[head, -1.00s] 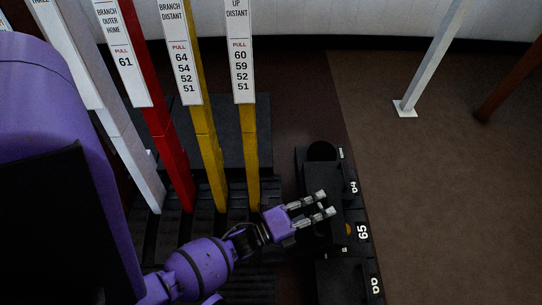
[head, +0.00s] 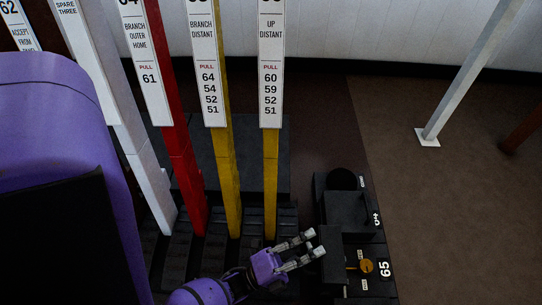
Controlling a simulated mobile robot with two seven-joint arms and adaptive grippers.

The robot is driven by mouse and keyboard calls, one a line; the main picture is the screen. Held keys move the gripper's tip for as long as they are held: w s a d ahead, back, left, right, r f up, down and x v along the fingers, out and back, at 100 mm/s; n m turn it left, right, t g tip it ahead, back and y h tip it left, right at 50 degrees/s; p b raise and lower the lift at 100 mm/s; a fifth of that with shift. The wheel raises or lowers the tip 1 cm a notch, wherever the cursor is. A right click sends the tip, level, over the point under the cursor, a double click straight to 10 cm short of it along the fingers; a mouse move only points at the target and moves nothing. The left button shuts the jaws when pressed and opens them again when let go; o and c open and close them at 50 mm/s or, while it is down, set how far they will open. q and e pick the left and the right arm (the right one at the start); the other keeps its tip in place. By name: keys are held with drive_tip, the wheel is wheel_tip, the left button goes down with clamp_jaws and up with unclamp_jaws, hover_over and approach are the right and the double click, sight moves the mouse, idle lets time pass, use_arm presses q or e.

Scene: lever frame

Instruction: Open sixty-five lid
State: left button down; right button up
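The black box marked 65 (head: 384,269) is at the lower right of the head view. Its dark lid (head: 333,257) looks raised on the box's left side, and a brass part (head: 366,267) is exposed to its right. My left gripper (head: 315,242) comes in from the lower left. Its two fingers are apart with nothing seen between them. The fingertips are at the lid's left edge; I cannot tell whether they touch it. My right gripper is not in view.
A neighbouring box marked 64 (head: 349,211) stands just behind, its lid looking shut. Yellow levers (head: 271,180), a red lever (head: 188,178) and a white lever (head: 147,172) rise at the left. A white post (head: 455,85) stands on open brown floor at the right.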

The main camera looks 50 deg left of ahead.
use_arm(q)
drive_tip(key=shift+n+t, duration=0.6)
drive_tip(key=shift+t, duration=0.2)
drive_tip(key=shift+d+f+v, duration=0.1)
drive_tip(key=shift+f+v, duration=0.05)
drive_tip(key=shift+v, duration=0.95)
drive_tip(key=shift+d+f+v, duration=0.1)
drive_tip(key=shift+d+v, duration=0.05)
drive_tip(key=shift+v, duration=1)
drive_tip(key=c, duration=2.1)
unclamp_jaws()
drive_tip(key=shift+w, duration=0.15)
drive_tip(key=shift+w+a+r, duration=0.15)
drive_tip(key=shift+a, duration=0.05)
drive_tip(key=shift+s+a+f, duration=0.15)
drive_tip(key=shift+s+f, duration=0.1)
drive_tip(key=shift+s, duration=0.05)
approach(302, 251)
drive_tip(key=s, duration=0.2)
drive_tip(key=s+a+r, duration=0.1)
drive_tip(key=s, duration=0.1)
drive_tip(key=s+a+r, duration=0.1)
drive_tip(key=s, duration=0.1)
drive_tip(key=shift+s+a, duration=0.1)
drive_tip(key=shift+s, duration=0.25)
